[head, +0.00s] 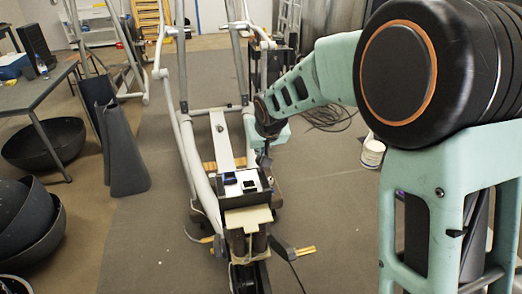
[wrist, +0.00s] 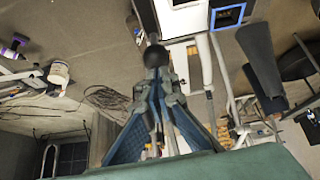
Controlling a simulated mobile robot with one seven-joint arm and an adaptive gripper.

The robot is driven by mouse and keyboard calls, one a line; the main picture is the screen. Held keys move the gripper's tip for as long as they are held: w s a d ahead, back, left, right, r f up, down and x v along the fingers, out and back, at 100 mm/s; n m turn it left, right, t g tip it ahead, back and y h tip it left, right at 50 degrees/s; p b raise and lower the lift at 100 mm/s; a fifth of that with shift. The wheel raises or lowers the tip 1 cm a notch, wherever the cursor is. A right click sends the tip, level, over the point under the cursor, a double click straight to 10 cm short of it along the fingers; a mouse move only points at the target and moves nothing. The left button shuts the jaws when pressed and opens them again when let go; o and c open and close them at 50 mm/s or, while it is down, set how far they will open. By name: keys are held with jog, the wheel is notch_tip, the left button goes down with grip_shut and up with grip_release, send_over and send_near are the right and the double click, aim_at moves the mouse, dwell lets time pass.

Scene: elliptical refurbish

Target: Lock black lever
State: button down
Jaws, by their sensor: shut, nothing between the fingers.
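My gripper (wrist: 157,98) is shut and empty in the wrist view, its blue-padded fingers close together. A round black knob (wrist: 156,56), which looks like the end of the black lever, sits right at the fingertips. I cannot tell whether they touch it. In the head view my gripper (head: 264,158) is low beside the right edge of a black box (head: 246,200) on the elliptical machine (head: 188,150). The lever cannot be made out clearly there. The box also shows at the top of the wrist view (wrist: 182,22).
A white bucket (head: 373,153) and coiled cable (head: 328,116) are on the floor to the right. Black bowls (head: 30,225), a dark upright piece (head: 122,155) and a table (head: 38,88) stand left.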

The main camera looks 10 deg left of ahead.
dwell(0.4)
notch_tip(320, 180, up, 5)
jog(key=p, duration=0.2)
jog(key=shift+w+a+p, duration=0.15)
jog(key=shift+p, duration=0.2)
jog(key=v, duration=0.9)
jog(key=shift+b, duration=0.3)
jog(key=shift+f, duration=0.15)
